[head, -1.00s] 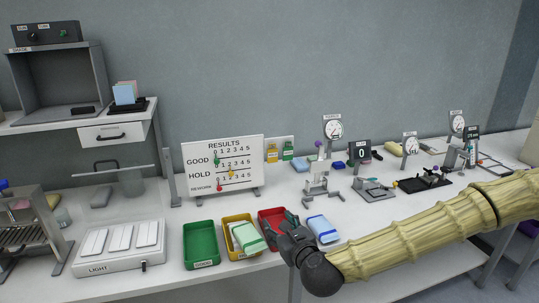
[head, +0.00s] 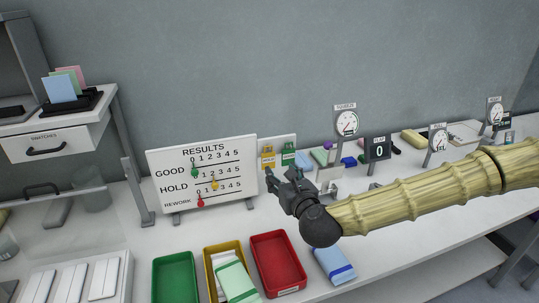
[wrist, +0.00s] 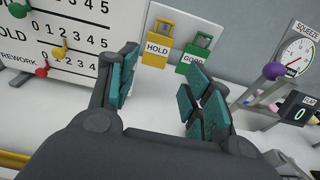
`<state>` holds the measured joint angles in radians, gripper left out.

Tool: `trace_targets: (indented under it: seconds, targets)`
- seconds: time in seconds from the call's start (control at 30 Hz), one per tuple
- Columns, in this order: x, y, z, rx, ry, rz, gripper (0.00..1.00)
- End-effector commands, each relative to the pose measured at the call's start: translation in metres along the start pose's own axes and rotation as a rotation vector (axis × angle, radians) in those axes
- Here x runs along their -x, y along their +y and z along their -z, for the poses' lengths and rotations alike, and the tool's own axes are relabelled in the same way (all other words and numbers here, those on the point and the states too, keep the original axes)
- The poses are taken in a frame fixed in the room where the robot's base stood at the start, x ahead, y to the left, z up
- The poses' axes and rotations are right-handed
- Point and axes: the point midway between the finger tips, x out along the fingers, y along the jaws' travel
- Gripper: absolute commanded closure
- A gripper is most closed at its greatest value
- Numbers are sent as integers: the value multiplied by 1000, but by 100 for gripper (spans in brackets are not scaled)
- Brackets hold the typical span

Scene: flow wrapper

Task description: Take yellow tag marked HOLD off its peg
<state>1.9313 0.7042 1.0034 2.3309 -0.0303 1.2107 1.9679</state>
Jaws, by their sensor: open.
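The yellow tag marked HOLD (wrist: 157,47) hangs on a small white board behind the bench, beside the green tag marked GOOD (wrist: 196,55). In the head view the yellow tag (head: 268,157) shows just above and left of my gripper (head: 278,178). In the wrist view my gripper (wrist: 160,95) is open and empty, its teal-padded fingers spread wide. The yellow tag is seen beyond the gap between the fingers, apart from them. The peg behind the tag is hard to make out.
A white RESULTS board (head: 203,178) with coloured sliding markers stands just left of the tags. Green (head: 175,257), yellow and red (head: 296,287) trays lie on the bench below. A gauge (head: 346,122) and a counter display (head: 377,148) stand to the right.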

Motion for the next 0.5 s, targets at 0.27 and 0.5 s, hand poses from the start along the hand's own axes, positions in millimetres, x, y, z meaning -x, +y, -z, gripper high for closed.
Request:
trace_targets:
  seconds: [0.27,0.5]
  targets:
    - [-46,-2,3,-2,9,0,50]
    - [-63,-4,6,-4,14,0,50]
